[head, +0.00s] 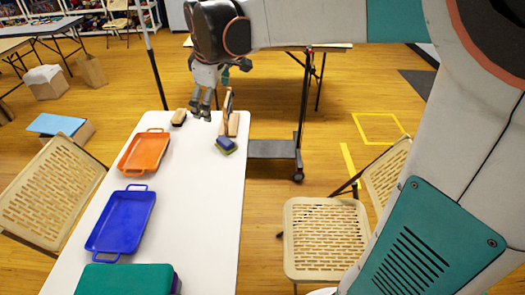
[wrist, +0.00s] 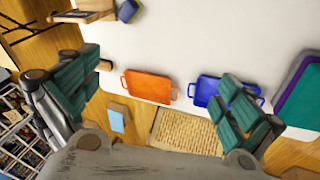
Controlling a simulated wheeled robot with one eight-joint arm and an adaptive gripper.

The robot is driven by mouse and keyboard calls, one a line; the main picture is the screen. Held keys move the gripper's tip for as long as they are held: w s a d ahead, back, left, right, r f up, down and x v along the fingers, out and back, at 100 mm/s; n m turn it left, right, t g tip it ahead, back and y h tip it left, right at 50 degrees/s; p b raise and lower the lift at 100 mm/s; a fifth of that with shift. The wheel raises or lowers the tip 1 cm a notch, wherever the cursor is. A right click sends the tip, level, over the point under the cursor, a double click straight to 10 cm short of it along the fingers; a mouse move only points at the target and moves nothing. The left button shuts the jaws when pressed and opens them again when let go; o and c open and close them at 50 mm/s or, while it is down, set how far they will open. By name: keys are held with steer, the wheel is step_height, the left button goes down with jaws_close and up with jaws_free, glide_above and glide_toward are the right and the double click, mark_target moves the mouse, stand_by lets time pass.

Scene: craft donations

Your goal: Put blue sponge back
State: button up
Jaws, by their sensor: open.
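The blue sponge (head: 226,143), with an olive-yellow underside, lies near the right edge of the white table, just in front of a wooden stand. It also shows at the top of the wrist view (wrist: 128,10). My gripper (head: 202,112) is above the far part of the table, left of the wooden stand (head: 230,120) and apart from the sponge. In the wrist view its fingers (wrist: 160,68) are spread wide with nothing between them. The stand is partly cut off in the wrist view (wrist: 85,15).
An orange tray (head: 145,151), a blue tray (head: 121,221) and a teal-and-purple stack (head: 125,279) line the white table (head: 190,210). A small tan-and-dark block (head: 179,117) sits at the far end. Chairs (head: 325,240) stand on both sides. The table's middle is clear.

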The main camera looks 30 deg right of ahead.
steer(key=s+a+f+m+t, duration=0.1)
steer(key=s+m, duration=0.3)
steer(key=s, duration=0.8)
steer(key=s+a+f+m+t+y, duration=0.1)
steer(key=s+a+f+m, duration=0.3)
steer(key=s, duration=0.8)
steer(key=shift+s+f+m+t, duration=0.2)
steer(key=shift+f+m+t, duration=0.1)
steer(key=shift+f+t, duration=0.1)
